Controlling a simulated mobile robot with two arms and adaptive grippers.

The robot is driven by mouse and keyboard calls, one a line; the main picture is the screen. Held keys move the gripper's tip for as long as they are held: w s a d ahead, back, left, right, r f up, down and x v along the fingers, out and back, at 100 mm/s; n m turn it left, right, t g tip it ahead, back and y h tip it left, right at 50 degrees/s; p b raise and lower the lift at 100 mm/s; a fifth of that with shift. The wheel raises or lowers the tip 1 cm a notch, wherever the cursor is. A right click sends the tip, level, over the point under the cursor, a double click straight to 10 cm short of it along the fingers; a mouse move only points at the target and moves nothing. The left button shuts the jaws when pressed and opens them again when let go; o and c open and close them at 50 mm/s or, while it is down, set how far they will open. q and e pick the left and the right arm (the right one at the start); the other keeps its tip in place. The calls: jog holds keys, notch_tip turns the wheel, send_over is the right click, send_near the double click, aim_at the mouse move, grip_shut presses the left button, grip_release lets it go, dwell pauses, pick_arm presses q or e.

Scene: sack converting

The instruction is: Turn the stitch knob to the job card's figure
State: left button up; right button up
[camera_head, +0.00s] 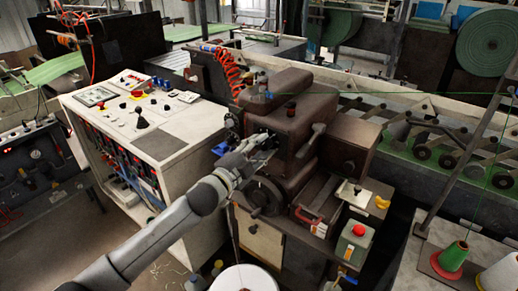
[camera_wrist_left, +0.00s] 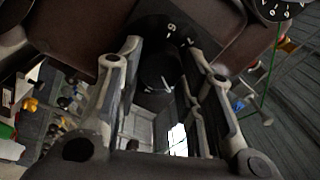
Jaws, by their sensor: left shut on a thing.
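The stitch knob (camera_wrist_left: 157,72) is a dark round knob with a white pointer mark in the left wrist view. It sits before a black dial (camera_wrist_left: 170,27) with white figures, partly cut off and partly covered. My left gripper (camera_wrist_left: 162,62) has a finger on each side of the knob and is shut on it. In the head view, my left gripper (camera_head: 266,143) is at the front left side of the brown sewing machine (camera_head: 298,110), and the knob is hidden there. I cannot make out a job card or its figure. My right gripper is not in view.
A white control cabinet (camera_head: 165,142) stands left of the machine. A red emergency button (camera_head: 358,230) on a box and a yellow item (camera_head: 382,202) are at the right front. Thread cones (camera_head: 453,257) stand on the far right table. A second dial (camera_wrist_left: 277,8) shows in the wrist view.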

pick_arm(q)
jog(key=shift+m, duration=0.5)
jog(key=o, duration=1)
jog(key=shift+o, duration=0.2)
jog(key=shift+s, duration=0.1)
jog(key=v, duration=1.2)
